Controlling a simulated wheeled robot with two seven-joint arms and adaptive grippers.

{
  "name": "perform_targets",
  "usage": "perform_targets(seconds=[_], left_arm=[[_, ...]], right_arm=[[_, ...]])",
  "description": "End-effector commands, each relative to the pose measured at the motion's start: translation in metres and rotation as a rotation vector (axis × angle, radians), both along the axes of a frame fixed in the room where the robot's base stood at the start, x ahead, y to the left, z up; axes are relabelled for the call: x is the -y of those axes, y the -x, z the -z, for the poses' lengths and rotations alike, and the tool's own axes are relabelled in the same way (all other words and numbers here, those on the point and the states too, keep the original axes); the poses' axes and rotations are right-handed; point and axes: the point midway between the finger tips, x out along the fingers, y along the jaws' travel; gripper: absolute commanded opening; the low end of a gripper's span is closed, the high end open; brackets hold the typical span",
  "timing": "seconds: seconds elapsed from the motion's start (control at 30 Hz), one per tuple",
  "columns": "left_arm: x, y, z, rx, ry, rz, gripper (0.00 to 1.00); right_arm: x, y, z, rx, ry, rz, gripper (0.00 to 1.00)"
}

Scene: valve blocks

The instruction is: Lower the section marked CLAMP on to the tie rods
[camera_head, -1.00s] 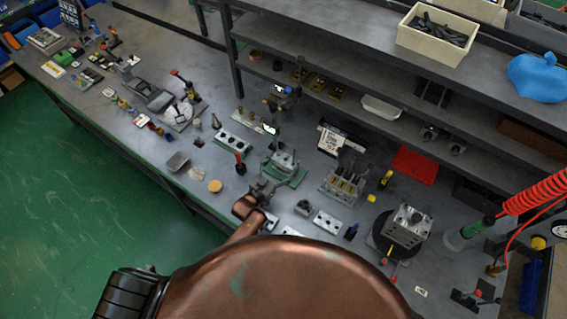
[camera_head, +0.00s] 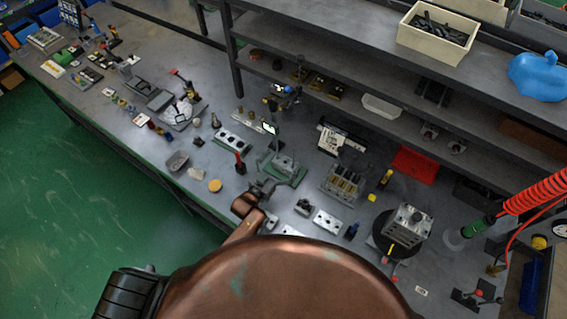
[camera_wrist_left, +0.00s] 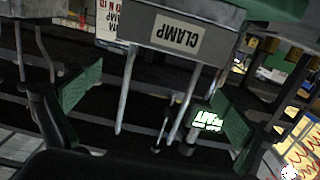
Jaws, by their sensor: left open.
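The grey block marked CLAMP (camera_wrist_left: 183,38) shows upside down in the left wrist view, with pale rods (camera_wrist_left: 180,112) standing out of its lower edge in that picture. In the head view a grey block (camera_head: 284,163) sits low on a green base (camera_head: 297,178). My left gripper (camera_head: 271,184) is just in front of it. In the left wrist view its green-padded fingers (camera_wrist_left: 150,105) are spread wide, with the rods between them and no grip on the block. Whether the block is fully seated is hard to tell. My right gripper is not in view.
A block with several brass cylinders (camera_head: 343,184) stands to the right. A grey block on a black round stand (camera_head: 407,222) is farther right. A red-handled tool (camera_head: 239,163) is to the left. A shelf (camera_head: 330,95) runs behind. The bench is crowded.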

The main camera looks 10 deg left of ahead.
Motion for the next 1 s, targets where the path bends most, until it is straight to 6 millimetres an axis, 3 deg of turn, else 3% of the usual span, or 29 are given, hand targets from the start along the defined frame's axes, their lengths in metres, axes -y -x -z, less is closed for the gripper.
perform_targets(seconds=[0.2,0.4,1.0], left_arm=[[0.000,0.000,-0.044,0.004,0.001,-0.001,0.97],[0.000,0.000,-0.072,0.004,0.002,0.000,0.97],[0.000,0.000,-0.080,0.003,0.000,-0.001,0.97]], right_arm=[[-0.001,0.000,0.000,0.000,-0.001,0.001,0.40],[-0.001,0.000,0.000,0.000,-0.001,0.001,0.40],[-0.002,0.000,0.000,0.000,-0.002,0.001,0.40]])
